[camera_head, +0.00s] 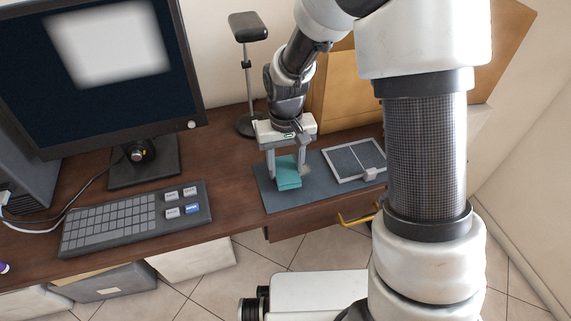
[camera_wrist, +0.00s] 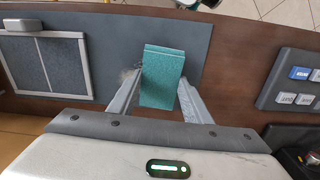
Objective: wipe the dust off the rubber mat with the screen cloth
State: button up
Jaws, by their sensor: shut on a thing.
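The screen cloth is a teal folded pad (camera_head: 288,173), also seen in the wrist view (camera_wrist: 163,78). My gripper (camera_head: 286,172) is shut on it, with one finger on each side, and holds it at the mat's surface; whether it presses on the mat I cannot tell. The rubber mat (camera_head: 285,203) is a dark grey-blue rectangle on the desk, and it fills the upper middle of the wrist view (camera_wrist: 190,30). A greyish-brown dust patch (camera_head: 306,170) shows on the mat beside the cloth, and in the wrist view dust (camera_wrist: 127,74) lies by the left finger.
A light-framed grey panel (camera_head: 352,158) with a small grey block (camera_head: 371,174) lies on the mat's right part. A keyboard (camera_head: 130,222) and a monitor (camera_head: 100,75) stand left on the desk (camera_head: 225,165). A black stand (camera_head: 247,75) is behind. A yellow handle (camera_head: 357,219) juts out below the desk edge.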

aim_at(304, 174)
jog(key=shift+f+b, duration=0.4)
jog(key=shift+f, duration=0.2)
dwell(0.7)
